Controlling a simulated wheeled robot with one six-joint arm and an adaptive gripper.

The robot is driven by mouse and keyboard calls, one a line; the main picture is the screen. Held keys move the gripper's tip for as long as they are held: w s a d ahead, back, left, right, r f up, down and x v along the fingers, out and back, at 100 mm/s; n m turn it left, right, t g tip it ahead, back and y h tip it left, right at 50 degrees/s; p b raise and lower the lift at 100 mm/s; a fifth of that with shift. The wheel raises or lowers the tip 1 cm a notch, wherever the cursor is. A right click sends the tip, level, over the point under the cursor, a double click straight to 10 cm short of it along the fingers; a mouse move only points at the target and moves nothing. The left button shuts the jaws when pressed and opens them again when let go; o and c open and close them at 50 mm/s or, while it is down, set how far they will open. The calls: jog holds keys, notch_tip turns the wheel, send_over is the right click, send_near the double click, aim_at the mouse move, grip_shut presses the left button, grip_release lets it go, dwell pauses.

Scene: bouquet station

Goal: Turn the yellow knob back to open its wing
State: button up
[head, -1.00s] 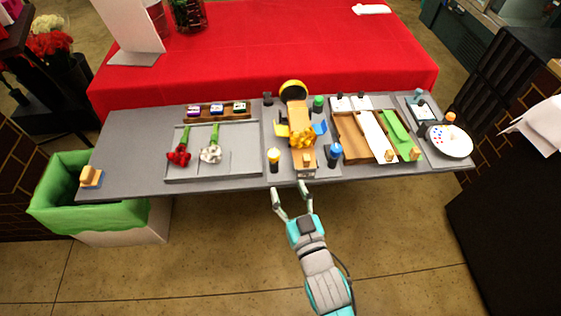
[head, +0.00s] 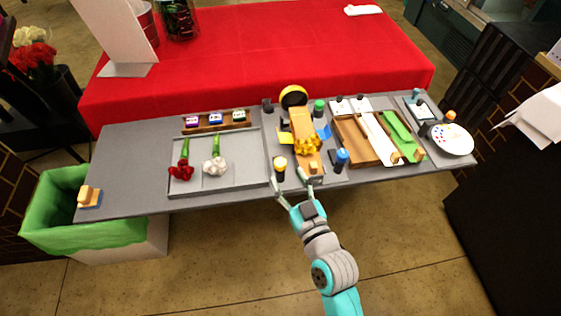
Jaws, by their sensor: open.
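The yellow knob (head: 280,163) stands upright on a dark base near the table's front edge, at the front left of the central fixture. Its yellow wing (head: 281,134) sticks out on the left side of the fixture's orange bed (head: 302,122), and a yellow bunch (head: 308,146) lies on the bed. My gripper (head: 292,180) is open and empty at the table's front edge. Its left finger is close to the yellow knob's base; I cannot tell whether they touch. Its right finger is beside the front end of the bed.
A blue knob (head: 341,157) stands right of the bed, with a blue wing (head: 323,132) behind it. A green knob (head: 319,106) is further back. The left tray (head: 240,172) holds a red and a white flower. A wooden tray (head: 354,145) is at the right.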

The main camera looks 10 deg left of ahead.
aim_at(283, 168)
jog(key=shift+x, duration=2.95)
grip_shut()
